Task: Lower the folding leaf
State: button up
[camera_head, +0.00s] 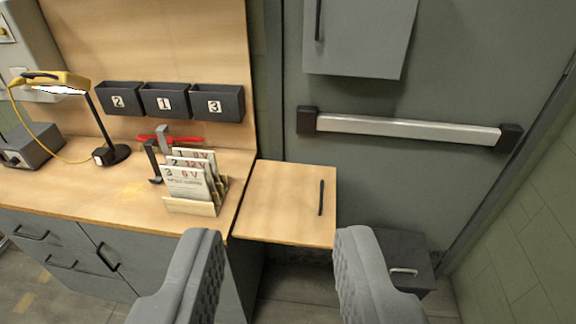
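The folding leaf (279,203) is a light wooden panel at the right end of the workbench. It stands out level with the bench top, in front of the grey door. A dark bar handle (321,198) sits near its right edge. My gripper (285,245) shows at the bottom of the view with its two grey ridged fingers wide apart and nothing between them. The fingers appear on the near side of the leaf, and I cannot tell their exact distance from it. What supports the leaf from below is hidden.
The workbench (110,198) on the left holds a card rack (190,207), a yellow lamp (58,82) and a grey box (32,146). Numbered bins (165,101) hang above. A push bar (408,129) crosses the door (400,185). A dark box (400,257) stands low right of the leaf.

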aim_at(293, 203)
jog(key=z, duration=0.05)
jog(key=i, duration=1.1)
jog(key=z, duration=0.25)
